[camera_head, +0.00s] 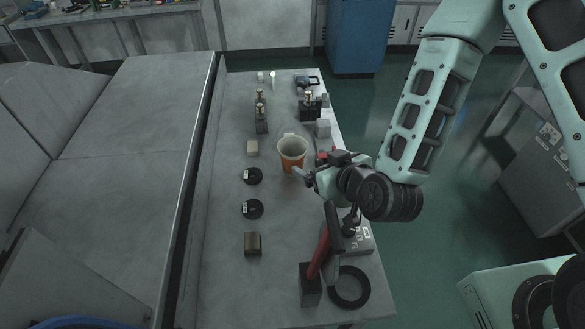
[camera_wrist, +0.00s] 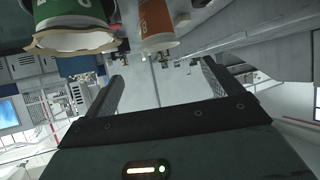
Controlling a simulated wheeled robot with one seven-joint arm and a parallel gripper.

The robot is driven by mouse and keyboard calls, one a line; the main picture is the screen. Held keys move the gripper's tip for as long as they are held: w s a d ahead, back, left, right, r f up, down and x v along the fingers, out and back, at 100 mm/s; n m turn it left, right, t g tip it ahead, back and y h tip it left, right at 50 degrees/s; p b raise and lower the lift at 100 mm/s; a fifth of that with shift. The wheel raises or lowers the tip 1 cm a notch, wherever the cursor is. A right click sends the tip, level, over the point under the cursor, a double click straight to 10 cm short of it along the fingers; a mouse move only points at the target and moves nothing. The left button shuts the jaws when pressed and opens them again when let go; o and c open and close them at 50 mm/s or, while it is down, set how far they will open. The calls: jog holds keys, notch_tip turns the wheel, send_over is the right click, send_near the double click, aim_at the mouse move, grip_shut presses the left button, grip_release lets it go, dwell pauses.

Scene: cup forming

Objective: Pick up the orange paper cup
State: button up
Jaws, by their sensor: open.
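The orange paper cup (camera_head: 290,162) stands upright on the grey bench, with a pale rim and light inside. My gripper (camera_head: 304,177) is just to its right and nearer to me, low over the bench; my wrist hides part of that area. In the wrist view my gripper (camera_wrist: 163,76) shows its two dark fingers spread apart with nothing between them. An orange cup-like body (camera_wrist: 157,20) shows at the top of that view, beyond the fingers. I cannot tell from the pictures whether the cup and a finger touch.
A green and white cup-like object (camera_wrist: 68,18) is close in the wrist view. A red-handled tool (camera_head: 319,255) and a black ring (camera_head: 349,301) are near the front. A grey box (camera_head: 322,128) is behind.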

jog(key=f+b, duration=0.1)
jog(key=b, duration=0.1)
jog(key=p, duration=0.3)
send_near(288, 145)
jog(key=p+x, duration=0.2)
jog(key=x, duration=0.2)
jog(key=shift+a, duration=0.1)
jog(key=shift+w+a+f, duration=0.15)
jog(key=shift+w+f, duration=0.15)
jog(key=shift+w, duration=0.05)
jog(key=c, duration=1.3)
